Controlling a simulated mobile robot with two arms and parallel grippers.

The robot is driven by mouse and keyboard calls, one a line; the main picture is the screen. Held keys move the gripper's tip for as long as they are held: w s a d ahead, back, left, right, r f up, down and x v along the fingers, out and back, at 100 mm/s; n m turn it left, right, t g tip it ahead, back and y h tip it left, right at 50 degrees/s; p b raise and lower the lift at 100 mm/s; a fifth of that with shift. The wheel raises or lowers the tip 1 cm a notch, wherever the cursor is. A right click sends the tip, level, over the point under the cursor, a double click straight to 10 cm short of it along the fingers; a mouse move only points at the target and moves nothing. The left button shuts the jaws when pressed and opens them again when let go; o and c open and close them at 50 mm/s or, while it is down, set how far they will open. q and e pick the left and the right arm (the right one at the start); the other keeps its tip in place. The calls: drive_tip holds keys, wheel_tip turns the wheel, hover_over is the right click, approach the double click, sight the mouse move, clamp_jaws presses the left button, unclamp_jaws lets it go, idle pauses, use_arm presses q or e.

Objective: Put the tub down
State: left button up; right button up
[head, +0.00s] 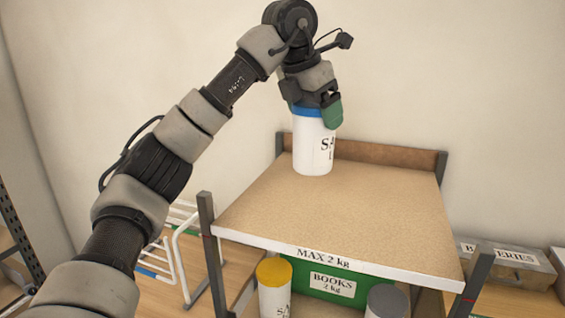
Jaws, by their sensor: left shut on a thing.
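The tub (313,150) is a white cylinder with a blue lid and dark lettering, partly cut off from view. It is upright over the back left part of the top shelf board (350,215). My left gripper (314,106) comes from above and is shut on the tub near its lid; one green fingertip shows on the right side. The tub's base appears at or very near the board; I cannot tell whether it touches. My right gripper is out of view.
The board has a front strip reading "MAX 2 kg" (325,258), corner posts and a brown back ledge (390,156). Its front and right are bare. Below are a yellow-lidded tub (274,275), a green books box (330,287) and a grey-lidded container (387,302). A batteries box (505,262) is right.

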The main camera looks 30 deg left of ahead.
use_arm(q)
drive_tip(key=s+a+f, duration=0.4)
drive_tip(key=s+f, duration=0.1)
drive_tip(key=f, duration=0.2)
drive_tip(key=shift+f, duration=0.4)
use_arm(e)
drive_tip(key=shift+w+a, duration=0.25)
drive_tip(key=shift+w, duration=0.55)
use_arm(q)
drive_tip(key=shift+f, duration=0.1)
drive_tip(key=o, duration=1.4)
drive_tip(key=p+v, duration=0.1)
drive_tip(key=v, duration=1.1)
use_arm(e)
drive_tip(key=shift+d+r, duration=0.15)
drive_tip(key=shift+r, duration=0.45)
